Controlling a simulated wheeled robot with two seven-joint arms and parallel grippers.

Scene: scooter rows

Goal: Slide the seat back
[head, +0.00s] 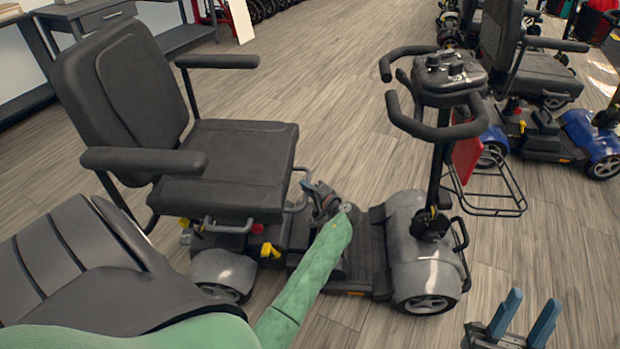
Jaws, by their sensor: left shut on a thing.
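The black padded seat (238,160) with its backrest (135,90) and two armrests is on a grey mobility scooter, facing right. A thin looped bar (299,205) shows at the front edge under the seat. My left gripper (308,186) is at this bar, at the seat's front edge, and is shut on it; its fingertips are small and partly hidden. My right gripper (520,316) is at the bottom right, with its two blue fingers apart and empty, away from the seat.
The scooter's tiller with handlebars (440,85) stands right of the seat, above the grey front cover (412,245). A yellow lever (270,250) is below the seat. A blue scooter (590,135) stands at the right. Tables (85,15) are behind left.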

